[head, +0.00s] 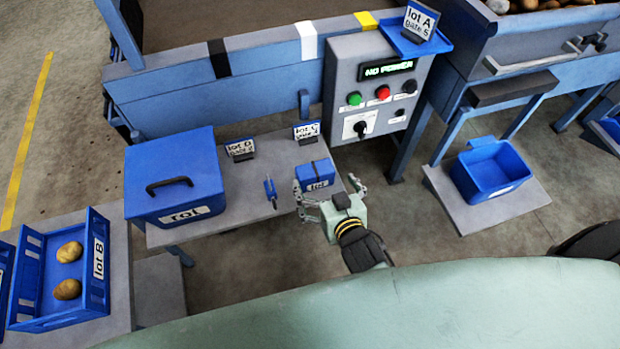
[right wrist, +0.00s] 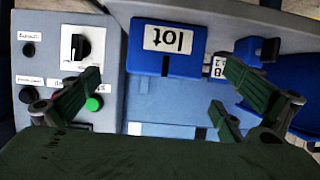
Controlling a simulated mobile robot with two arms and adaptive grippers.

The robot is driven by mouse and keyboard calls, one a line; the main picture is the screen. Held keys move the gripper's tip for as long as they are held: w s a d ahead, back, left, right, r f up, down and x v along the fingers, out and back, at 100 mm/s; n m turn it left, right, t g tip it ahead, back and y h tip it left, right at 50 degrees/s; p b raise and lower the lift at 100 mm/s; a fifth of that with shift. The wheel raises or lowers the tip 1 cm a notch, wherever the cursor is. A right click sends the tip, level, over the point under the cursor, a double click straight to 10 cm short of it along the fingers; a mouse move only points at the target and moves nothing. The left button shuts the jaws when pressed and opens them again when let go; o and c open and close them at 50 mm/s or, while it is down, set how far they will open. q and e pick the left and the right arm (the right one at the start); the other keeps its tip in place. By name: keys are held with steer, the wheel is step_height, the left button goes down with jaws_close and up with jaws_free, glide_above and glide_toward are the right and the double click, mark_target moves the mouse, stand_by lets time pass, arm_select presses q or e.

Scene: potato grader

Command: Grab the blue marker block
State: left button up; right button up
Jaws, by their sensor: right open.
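A small blue block-like box (head: 317,175) with a dark band and a white "lot" label stands near the right end of the grey side table. It also shows in the right wrist view (right wrist: 168,62), between and beyond my fingers. A smaller, slim blue piece with a dark part (head: 270,189) is left of it. I cannot tell for sure which of the two is the marker block. My right gripper (head: 327,189) is open and empty, close to the front right of the labelled box. In the right wrist view its fingers (right wrist: 158,85) are spread wide. My left gripper is out of view.
A large blue handled box (head: 174,178) fills the table's left part; small lot signs (head: 240,148) stand behind. A control panel (head: 378,90) reading "NO POWER" rises at the back right. A blue crate (head: 105,262) holding potatoes is at left, an empty blue bin (head: 494,172) at right.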

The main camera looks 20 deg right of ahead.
mark_target(318, 177)
steer(key=x, duration=0.5)
steer(key=shift+w+a+f, duration=0.1)
steer(key=shift+w+a, duration=0.2)
steer(key=shift+a, duration=0.05)
steer(key=shift+w+f, duration=0.2)
steer(key=shift+w, duration=0.2)
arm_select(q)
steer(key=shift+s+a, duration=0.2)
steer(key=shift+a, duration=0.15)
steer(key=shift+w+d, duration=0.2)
arm_select(e)
steer(key=c, duration=1.4)
steer(key=shift+r, duration=0.15)
steer(key=shift+c, duration=0.2)
